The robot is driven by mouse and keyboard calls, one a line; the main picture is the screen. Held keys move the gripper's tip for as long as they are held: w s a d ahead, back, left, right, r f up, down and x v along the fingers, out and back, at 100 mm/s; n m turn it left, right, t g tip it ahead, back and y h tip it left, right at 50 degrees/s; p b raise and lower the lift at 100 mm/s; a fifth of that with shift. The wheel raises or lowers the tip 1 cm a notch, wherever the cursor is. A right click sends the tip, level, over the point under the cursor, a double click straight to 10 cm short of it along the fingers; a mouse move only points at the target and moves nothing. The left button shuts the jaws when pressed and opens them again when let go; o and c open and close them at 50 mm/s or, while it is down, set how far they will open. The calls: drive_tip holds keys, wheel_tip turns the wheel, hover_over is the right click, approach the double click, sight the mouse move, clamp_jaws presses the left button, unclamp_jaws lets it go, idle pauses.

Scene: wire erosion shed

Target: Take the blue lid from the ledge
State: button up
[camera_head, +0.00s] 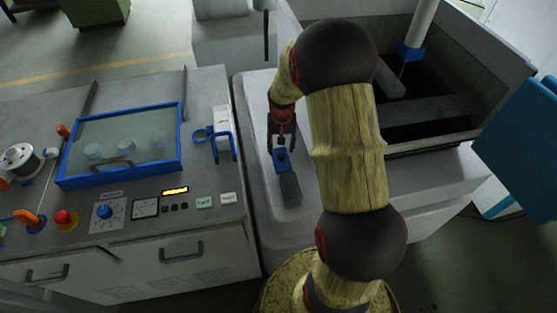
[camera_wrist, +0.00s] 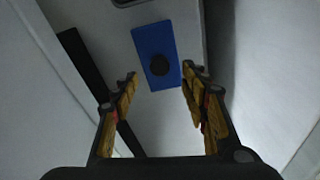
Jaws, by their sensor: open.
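The blue lid (camera_wrist: 148,42) is a flat rectangle with a round black knob (camera_wrist: 160,65) in its middle. It lies on the pale ledge (camera_wrist: 200,110) ahead of my gripper in the wrist view. My gripper (camera_wrist: 160,76) is open and empty, with its fingertips to either side of the lid's lower part as seen there; the gap in depth is hard to judge. In the head view the blue lid (camera_head: 283,167) shows on the white ledge (camera_head: 268,215), with my gripper (camera_head: 281,143) over it and partly hiding it.
A dark grey block (camera_head: 290,190) sits on the ledge just in front of the lid. To the left is a console with a blue-framed clear cover (camera_head: 120,147) and a blue bracket (camera_head: 219,136). To the right is an open machine tank (camera_head: 425,105).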

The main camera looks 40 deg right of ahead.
sight(281, 155)
drive_tip(key=f, duration=0.1)
drive_tip(key=f+b, duration=0.1)
drive_tip(key=f, duration=0.1)
drive_tip(key=f+b, duration=0.1)
drive_tip(key=f, duration=0.1)
drive_tip(key=shift+w+d, duration=0.2)
drive_tip(key=shift+w, duration=0.05)
drive_tip(key=c, duration=1.2)
clamp_jaws()
